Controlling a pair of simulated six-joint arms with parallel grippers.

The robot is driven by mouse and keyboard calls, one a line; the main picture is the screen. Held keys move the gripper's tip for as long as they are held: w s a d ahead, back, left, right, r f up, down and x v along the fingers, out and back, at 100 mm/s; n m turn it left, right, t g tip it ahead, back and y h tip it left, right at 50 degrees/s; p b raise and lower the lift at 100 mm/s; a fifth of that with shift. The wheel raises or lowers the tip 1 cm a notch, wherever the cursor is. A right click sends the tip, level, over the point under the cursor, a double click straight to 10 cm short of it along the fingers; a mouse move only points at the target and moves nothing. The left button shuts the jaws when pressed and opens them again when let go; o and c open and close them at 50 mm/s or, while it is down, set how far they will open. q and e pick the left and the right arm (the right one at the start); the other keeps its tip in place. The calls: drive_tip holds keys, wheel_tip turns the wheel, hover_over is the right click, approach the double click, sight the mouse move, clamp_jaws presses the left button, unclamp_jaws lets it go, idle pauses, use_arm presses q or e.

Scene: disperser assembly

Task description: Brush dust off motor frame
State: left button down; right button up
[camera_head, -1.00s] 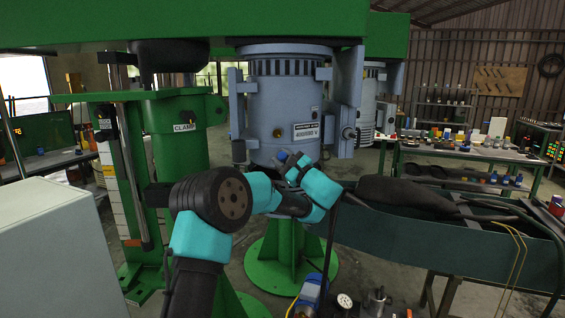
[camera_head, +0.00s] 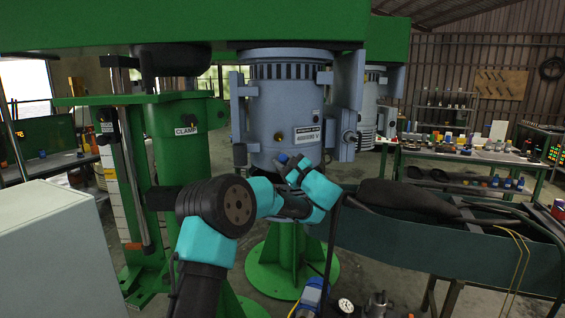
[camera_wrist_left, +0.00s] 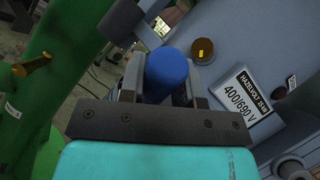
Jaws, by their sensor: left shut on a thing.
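The motor frame (camera_head: 285,105) is a grey-blue upright cylinder under the green beam, with a white rating label on its front. It also shows in the left wrist view (camera_wrist_left: 222,38), close up, with the label reading 400/690 V. My left gripper (camera_head: 286,158) is at the lower front of the motor frame. In the left wrist view the left gripper (camera_wrist_left: 165,75) is shut on a blue round-ended handle (camera_wrist_left: 166,76). The bristles are hidden, so I cannot tell whether they touch the frame. My right gripper is not in view.
A green column with a CLAMP label (camera_head: 186,131) stands left of the motor. A dark green trough (camera_head: 430,235) with a black bag lies to the right. A grey cabinet (camera_head: 50,240) fills the lower left. A workbench (camera_head: 465,155) stands behind at right.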

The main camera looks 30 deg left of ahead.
use_arm(q)
drive_tip(key=shift+w+a, duration=0.55)
drive_tip(key=shift+w, duration=0.15)
idle(0.5)
drive_tip(key=shift+d, duration=0.1)
drive_tip(key=shift+w+d, duration=0.55)
drive_tip(key=shift+d, duration=0.25)
drive_tip(key=shift+w+d, duration=0.5)
drive_tip(key=shift+d, duration=0.3)
drive_tip(key=shift+w+d, duration=0.5)
drive_tip(key=shift+d, duration=0.25)
drive_tip(key=shift+w+d, duration=0.45)
drive_tip(key=shift+d, duration=0.3)
drive_tip(key=shift+a, duration=0.1)
drive_tip(key=shift+s+a, duration=0.5)
drive_tip(key=shift+a, duration=0.25)
drive_tip(key=shift+s+a, duration=0.5)
drive_tip(key=shift+a, duration=0.25)
drive_tip(key=shift+a, duration=0.15)
